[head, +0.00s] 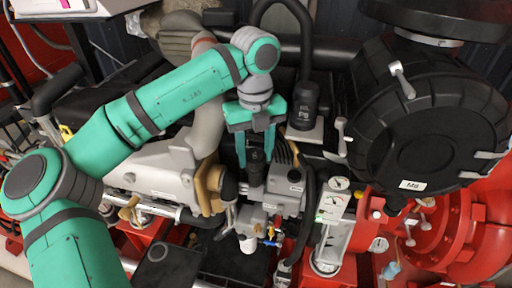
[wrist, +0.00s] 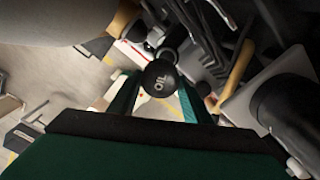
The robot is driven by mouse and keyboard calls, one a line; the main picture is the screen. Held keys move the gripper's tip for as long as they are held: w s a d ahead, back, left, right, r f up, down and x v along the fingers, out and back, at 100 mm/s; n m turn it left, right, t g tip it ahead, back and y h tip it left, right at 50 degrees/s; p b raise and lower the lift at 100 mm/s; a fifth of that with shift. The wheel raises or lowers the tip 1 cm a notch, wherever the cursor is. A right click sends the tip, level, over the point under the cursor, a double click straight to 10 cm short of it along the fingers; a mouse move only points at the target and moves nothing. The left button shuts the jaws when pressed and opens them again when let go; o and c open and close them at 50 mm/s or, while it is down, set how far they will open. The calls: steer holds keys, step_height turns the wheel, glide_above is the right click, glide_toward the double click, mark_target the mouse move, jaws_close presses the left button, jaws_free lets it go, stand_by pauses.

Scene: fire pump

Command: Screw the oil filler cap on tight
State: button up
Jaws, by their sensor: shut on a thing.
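The oil filler cap (wrist: 161,79) is round and black with pale "OIL" lettering; in the wrist view it sits between the two green fingers of my gripper (wrist: 158,88). In the head view my gripper (head: 256,150) points down over the engine, its fingers shut around the dark cap (head: 255,159). A dark filler neck (head: 257,178) stands right below the cap. The fingers partly hide the cap, and I cannot tell how far down it sits on the neck.
A black canister (head: 303,106) stands close to the right of my gripper. A large black round housing (head: 425,118) marked M8 fills the right. Gauges (head: 333,200) and red pump parts (head: 455,225) lie lower right. A grey pipe (head: 208,120) runs close on the left.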

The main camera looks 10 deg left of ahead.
mark_target(256, 149)
steer(key=shift+w+a+f, duration=0.25)
steer(key=shift+w+a, duration=0.1)
steer(key=shift+a, duration=0.1)
steer(key=shift+w+d+f, duration=0.1)
steer(key=shift+w+f, duration=0.1)
steer(key=shift+w, duration=0.5)
steer(key=shift+w+d+f, duration=0.1)
steer(key=shift+f, duration=0.95)
steer(key=shift+w, duration=0.15)
steer(key=shift+f, duration=0.1)
steer(key=shift+a, duration=0.2)
steer(key=shift+d, duration=0.35)
steer(key=shift+a+f, duration=0.1)
steer(key=shift+f, duration=0.05)
